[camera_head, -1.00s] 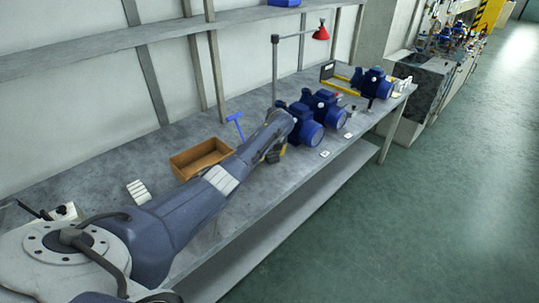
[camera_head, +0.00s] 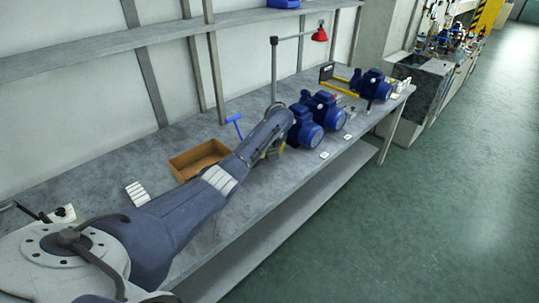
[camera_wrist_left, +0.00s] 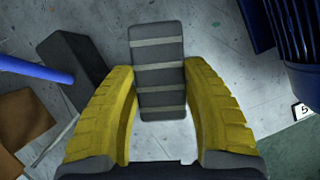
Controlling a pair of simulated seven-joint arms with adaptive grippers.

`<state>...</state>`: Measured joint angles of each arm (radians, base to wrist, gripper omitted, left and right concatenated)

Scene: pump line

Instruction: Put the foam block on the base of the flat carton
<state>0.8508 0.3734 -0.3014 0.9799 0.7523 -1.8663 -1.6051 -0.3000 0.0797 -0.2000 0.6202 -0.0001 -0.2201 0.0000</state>
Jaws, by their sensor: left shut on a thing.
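My left gripper (camera_head: 276,153) is over the bench, between the brown carton and the blue pumps, mostly hidden by my own arm in the head view. In the left wrist view its yellow fingers (camera_wrist_left: 158,70) are shut on a grey block with pale bands (camera_wrist_left: 158,55), which I take for the foam block. The block stands out past the fingertips. The open brown carton (camera_head: 172,167), which I take for the flat carton, sits on the bench left of the gripper. Part of a brown surface shows at the left wrist view's edge (camera_wrist_left: 22,125). My right gripper is not seen.
Blue pumps (camera_head: 322,108) stand right of the gripper. A white ribbed piece (camera_head: 137,193) lies left of the carton. A red lamp (camera_head: 320,34) stands behind.

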